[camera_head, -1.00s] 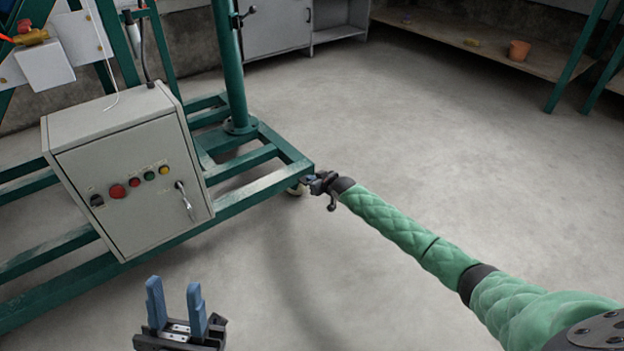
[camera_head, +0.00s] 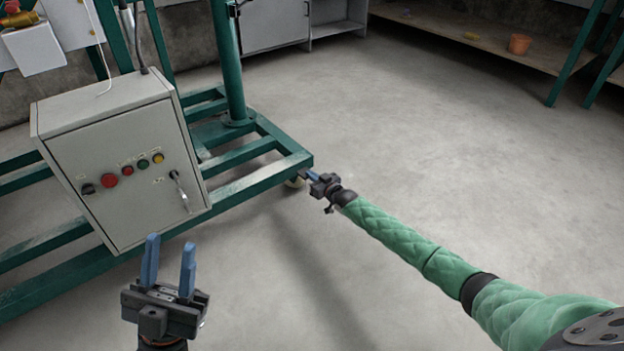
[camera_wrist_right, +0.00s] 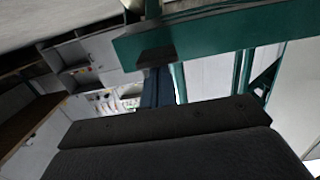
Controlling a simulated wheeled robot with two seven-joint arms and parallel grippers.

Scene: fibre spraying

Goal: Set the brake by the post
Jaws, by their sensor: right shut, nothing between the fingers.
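The green frame (camera_head: 262,187) has a post (camera_head: 228,65) standing on it. My left gripper (camera_head: 168,262) is open and empty, in front of the control box.
The grey control box (camera_head: 125,165) with buttons and a handle is mounted on the frame at left. A grey cabinet (camera_head: 275,28) and a wooden shelf with an orange pot (camera_head: 519,44) stand at the back. The concrete floor at the middle and right is clear.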

